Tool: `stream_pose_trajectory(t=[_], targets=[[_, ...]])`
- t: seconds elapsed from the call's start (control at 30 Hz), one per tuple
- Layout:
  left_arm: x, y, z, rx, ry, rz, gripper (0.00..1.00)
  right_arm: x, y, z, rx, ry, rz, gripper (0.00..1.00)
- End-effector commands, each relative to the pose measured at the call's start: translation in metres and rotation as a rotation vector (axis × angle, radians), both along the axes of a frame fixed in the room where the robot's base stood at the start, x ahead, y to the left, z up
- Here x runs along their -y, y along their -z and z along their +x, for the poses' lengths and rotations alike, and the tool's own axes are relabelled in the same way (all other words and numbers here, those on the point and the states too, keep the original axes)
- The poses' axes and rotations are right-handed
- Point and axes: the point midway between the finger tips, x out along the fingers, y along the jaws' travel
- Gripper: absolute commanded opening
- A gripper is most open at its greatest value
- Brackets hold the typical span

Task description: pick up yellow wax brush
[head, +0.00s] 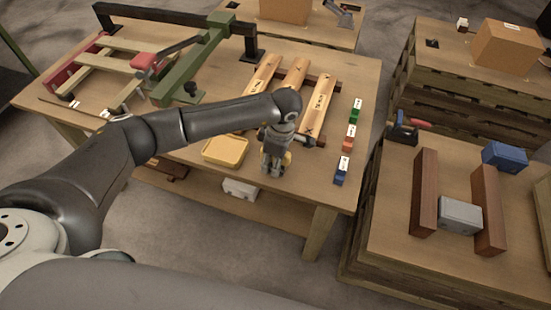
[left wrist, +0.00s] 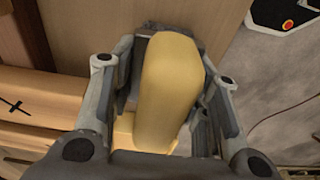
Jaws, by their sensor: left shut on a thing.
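The yellow wax brush (left wrist: 166,85) fills the middle of the left wrist view, between the two fingers of my left gripper (left wrist: 165,120). In the head view the left gripper (head: 274,165) points down near the table's front edge and is shut on the brush, of which only a small yellow part (head: 288,158) shows beside the fingers. The rest of the brush is hidden by the gripper. Whether the brush touches the table cannot be told. My right gripper is not in view.
A yellow tray (head: 225,151) lies just left of the gripper. Wooden logs (head: 262,78) lie behind it. Small green, red and blue blocks (head: 342,170) line the table's right side. A green-and-black frame (head: 205,55) stands at the back left. A gap separates the table from the pallet (head: 400,240) on the right.

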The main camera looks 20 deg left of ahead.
Motion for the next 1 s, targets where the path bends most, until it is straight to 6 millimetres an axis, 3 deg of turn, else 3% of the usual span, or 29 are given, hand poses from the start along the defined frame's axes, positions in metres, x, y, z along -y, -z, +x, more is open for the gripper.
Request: stream_pose_trajectory(t=[0.1,0.47,0.67,1.0], targets=[[0.000,0.000,0.000,0.001,0.000,0.000,0.16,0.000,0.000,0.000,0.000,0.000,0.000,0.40],[0.000,-0.008,0.001,0.002,0.000,-0.002,0.16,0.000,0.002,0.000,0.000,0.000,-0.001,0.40],[0.002,-0.034,-0.001,0.005,0.003,-0.002,0.16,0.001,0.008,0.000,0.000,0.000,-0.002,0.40],[0.042,-0.095,-0.055,0.005,0.011,-0.002,0.16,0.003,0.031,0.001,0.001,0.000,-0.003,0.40]])
